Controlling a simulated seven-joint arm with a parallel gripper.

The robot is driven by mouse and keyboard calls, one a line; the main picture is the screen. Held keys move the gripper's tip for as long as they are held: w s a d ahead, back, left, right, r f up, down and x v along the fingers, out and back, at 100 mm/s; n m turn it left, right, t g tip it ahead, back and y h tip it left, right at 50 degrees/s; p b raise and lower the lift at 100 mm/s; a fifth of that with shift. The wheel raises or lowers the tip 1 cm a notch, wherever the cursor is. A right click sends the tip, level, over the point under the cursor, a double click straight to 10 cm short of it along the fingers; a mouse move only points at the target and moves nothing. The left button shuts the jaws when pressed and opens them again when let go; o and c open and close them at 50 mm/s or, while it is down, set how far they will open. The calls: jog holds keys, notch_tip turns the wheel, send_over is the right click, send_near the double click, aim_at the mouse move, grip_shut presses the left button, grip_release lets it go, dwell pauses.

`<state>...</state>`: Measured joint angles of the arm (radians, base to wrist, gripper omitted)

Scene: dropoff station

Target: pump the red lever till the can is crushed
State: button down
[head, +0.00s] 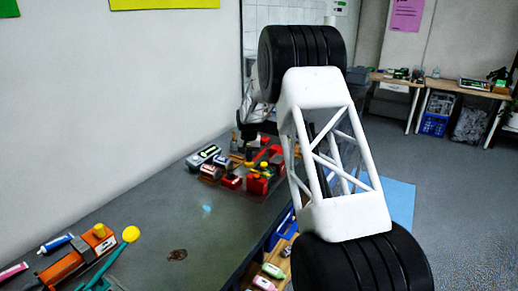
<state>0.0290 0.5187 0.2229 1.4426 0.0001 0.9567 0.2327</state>
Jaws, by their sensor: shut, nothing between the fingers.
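A cluster of small red, black and grey items stands at the far end of the grey bench. In it, a bent red piece (270,154) may be the red lever; it is too small and partly covered to be sure. I cannot pick out the can. My gripper (243,138) is small and dark at the far end of my arm, just above and behind this cluster. It is shut and empty. I cannot tell whether it touches anything there. My arm's white lattice link hides the area to the right of the cluster.
An orange device (62,268) with a teal lever (103,266) and a yellow ball knob (131,234) stands on the near left bench. Tubes (55,243) lie beside it. A wall (110,110) bounds the left.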

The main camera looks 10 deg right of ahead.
jog(key=shift+f, duration=0.55)
jog(key=shift+w+d+r, duration=0.1)
jog(key=shift+d+r, duration=0.05)
jog(key=shift+r, duration=1.2)
jog(key=shift+w+d+r, duration=0.1)
jog(key=shift+w+r, duration=0.05)
jog(key=shift+r, duration=1.25)
jog(key=shift+w+d+r, duration=0.1)
jog(key=shift+d+r, duration=0.05)
jog(key=shift+r, duration=1.2)
jog(key=shift+f, duration=0.25)
jog(key=shift+s+a+f, duration=0.15)
jog(key=shift+f, duration=0.5)
jog(key=shift+s+a+f, duration=0.1)
jog(key=shift+s+f, duration=0.05)
jog(key=shift+f, duration=0.5)
